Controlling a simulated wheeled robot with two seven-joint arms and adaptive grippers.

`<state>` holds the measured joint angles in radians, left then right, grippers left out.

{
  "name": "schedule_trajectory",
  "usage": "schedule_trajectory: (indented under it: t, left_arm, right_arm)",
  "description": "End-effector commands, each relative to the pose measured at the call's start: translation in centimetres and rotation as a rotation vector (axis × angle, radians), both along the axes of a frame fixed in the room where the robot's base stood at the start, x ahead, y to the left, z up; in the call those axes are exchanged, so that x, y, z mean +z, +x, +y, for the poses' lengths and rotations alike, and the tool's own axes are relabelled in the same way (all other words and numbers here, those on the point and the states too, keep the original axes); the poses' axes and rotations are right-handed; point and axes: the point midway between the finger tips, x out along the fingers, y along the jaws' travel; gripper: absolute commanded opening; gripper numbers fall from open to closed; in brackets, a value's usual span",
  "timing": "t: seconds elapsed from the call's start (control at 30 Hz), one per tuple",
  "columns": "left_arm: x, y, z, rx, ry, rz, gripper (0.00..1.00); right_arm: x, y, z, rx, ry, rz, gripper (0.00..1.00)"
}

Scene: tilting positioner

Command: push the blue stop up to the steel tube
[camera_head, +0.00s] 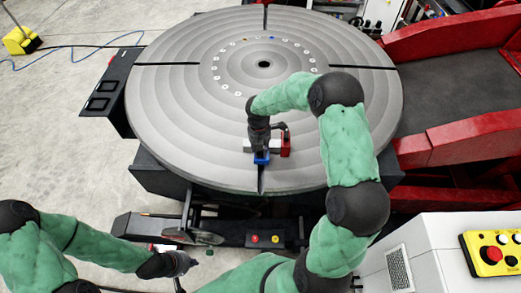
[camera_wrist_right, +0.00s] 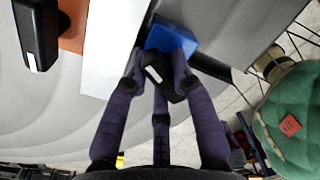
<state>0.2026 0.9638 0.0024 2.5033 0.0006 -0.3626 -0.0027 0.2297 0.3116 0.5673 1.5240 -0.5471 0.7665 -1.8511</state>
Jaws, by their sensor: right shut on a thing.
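The blue stop (camera_head: 262,158) is near the front edge of the round grey table, beside the table's dark slot. In the right wrist view the blue stop (camera_wrist_right: 175,40) is partly hidden by fingers. My right gripper (camera_wrist_right: 160,78) is shut on the black grip piece at the blue stop. A pale bar, apparently the steel tube (camera_head: 247,146), lies just behind the stop; the tube (camera_wrist_right: 112,50) runs along the stop's left in the wrist view. Whether they touch I cannot tell. My left gripper (camera_head: 182,263) hangs low, off the table; its fingers are too small to read.
A red block (camera_head: 286,146) stands right of the stop; its black handle (camera_wrist_right: 38,35) shows in the wrist view. A ring of small pale discs (camera_head: 229,91) surrounds the table's centre hole. A control box (camera_head: 493,252) stands at the lower right. The table's left side is clear.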

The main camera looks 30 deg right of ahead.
Motion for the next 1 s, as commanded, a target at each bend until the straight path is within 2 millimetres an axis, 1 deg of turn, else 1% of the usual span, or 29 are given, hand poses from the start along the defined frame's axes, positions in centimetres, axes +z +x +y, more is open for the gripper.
schedule_trajectory:
  t: [0.33, 1.0]
  left_arm:
    - [0.22, 0.01, 0.00, 0.000, 0.000, 0.000, 0.00]
    - [0.46, 0.00, 0.00, 0.000, 0.000, 0.000, 0.00]
  right_arm:
    - [0.17, 0.58, -0.34, 0.000, 0.000, -0.004, 0.00]
    - [0.12, 0.02, 0.01, 0.000, -0.001, -0.003, 0.00]
